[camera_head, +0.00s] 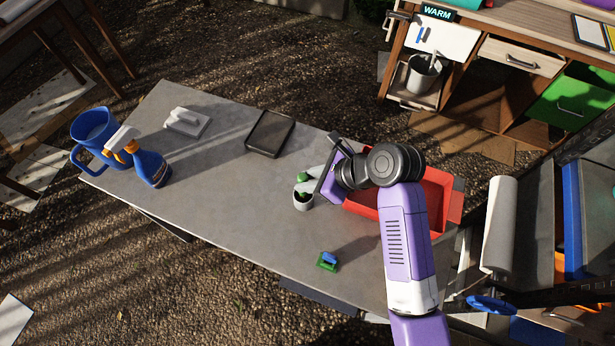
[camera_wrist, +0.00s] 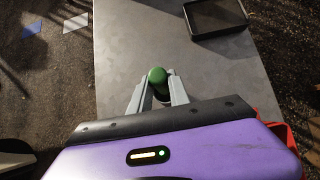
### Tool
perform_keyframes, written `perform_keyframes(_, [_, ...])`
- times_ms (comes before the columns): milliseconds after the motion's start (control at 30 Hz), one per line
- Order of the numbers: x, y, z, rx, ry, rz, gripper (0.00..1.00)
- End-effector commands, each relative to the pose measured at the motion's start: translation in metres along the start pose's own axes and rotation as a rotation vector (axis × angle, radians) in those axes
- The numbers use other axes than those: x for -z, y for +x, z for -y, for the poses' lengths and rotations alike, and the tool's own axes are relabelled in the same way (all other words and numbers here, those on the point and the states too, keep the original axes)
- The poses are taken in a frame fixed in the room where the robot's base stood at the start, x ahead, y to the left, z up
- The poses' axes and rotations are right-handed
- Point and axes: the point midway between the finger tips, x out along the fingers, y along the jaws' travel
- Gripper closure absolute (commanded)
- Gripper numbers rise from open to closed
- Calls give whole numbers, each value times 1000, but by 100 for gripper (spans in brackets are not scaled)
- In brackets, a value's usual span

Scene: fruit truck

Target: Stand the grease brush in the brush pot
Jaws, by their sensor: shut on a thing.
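My gripper (camera_head: 303,185) is shut on the grease brush, whose green handle (camera_head: 302,177) stands roughly upright between the pale grey fingers. In the wrist view the handle's round green end (camera_wrist: 157,76) shows between the fingertips (camera_wrist: 157,88). The small grey brush pot (camera_head: 303,203) stands on the grey table, directly below the fingers in the head view. More green shows at the pot's mouth, below the near finger. The brush's lower end is hidden, so I cannot tell how deep it is in the pot.
A red crate (camera_head: 453,205) lies right of the pot, partly behind my arm. A black tray (camera_head: 270,134), a white-handled block (camera_head: 187,122), a spray bottle (camera_head: 148,166) and a blue jug (camera_head: 92,128) are to the left. A green-and-blue item (camera_head: 327,261) lies in front. The table's middle is clear.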

Motion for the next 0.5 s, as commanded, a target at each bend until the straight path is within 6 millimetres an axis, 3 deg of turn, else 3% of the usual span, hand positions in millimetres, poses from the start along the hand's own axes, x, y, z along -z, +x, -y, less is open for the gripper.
perform_keyframes(167, [0, 0, 0, 0, 0, 0, 100])
perform_keyframes(200, [0, 0, 0, 0, 0, 0, 72])
perform_keyframes(300, [0, 0, 0, 0, 0, 0, 52])
perform_keyframes(500, [0, 0, 0, 0, 0, 0, 52])
